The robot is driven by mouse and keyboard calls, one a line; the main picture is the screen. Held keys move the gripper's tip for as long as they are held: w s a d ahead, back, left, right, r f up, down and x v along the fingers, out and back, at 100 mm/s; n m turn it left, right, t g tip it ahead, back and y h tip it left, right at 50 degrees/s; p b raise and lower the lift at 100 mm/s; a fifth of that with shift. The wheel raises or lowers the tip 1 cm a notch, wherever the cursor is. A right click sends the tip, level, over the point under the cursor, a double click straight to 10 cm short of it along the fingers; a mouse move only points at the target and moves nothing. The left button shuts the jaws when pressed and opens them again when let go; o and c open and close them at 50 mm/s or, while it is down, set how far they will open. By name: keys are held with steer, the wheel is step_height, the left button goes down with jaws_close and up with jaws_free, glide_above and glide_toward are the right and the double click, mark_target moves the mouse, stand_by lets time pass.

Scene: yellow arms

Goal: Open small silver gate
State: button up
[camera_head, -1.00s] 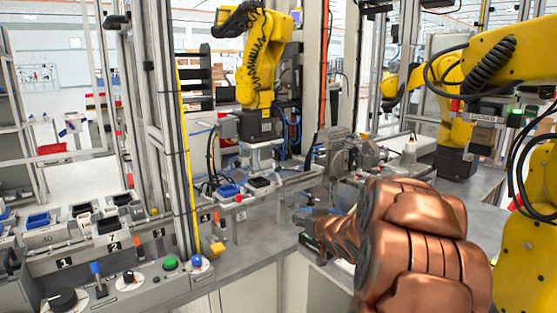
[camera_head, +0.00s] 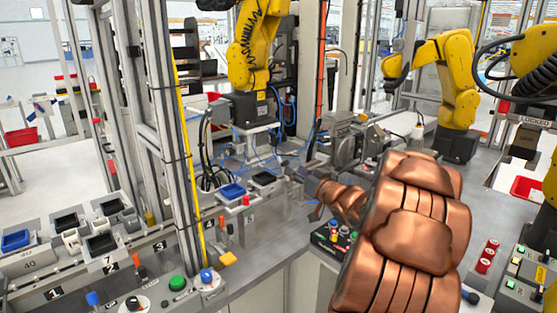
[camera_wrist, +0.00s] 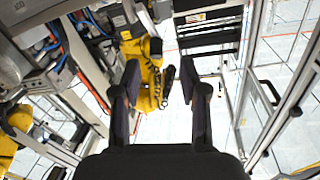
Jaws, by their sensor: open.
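My gripper (camera_wrist: 160,76) is open and empty in the wrist view, with its two dark fingers apart and free space between them. In the head view my copper-coloured arm covers the lower right, and its end (camera_head: 291,170) is small and partly hidden above the grey worktop. No small silver gate stands out clearly. A silver-framed panel (camera_wrist: 242,95) with a dark handle (camera_wrist: 266,88) stands to the right of my gripper in the wrist view, apart from it. I cannot tell whether this is the gate.
Yellow robot arms (camera_head: 262,40) (camera_head: 452,85) stand behind the worktop (camera_head: 262,235). Silver posts (camera_head: 165,120) rise at the left. A button box (camera_head: 335,238) sits near my arm. Trays and a control panel with a green button (camera_head: 177,283) are at the lower left.

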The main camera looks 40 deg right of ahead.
mark_target(286, 163)
steer(key=shift+w+d+p, duration=0.2)
steer(key=shift+w+d, duration=0.1)
steer(key=shift+w, duration=0.85)
steer(key=shift+w+d+p, duration=0.15)
steer(key=shift+w+d, duration=0.15)
steer(key=shift+w, duration=0.9)
steer(key=shift+w+d+p, duration=0.2)
steer(key=shift+w+d, duration=0.1)
steer(key=shift+w, duration=0.85)
jaws_close()
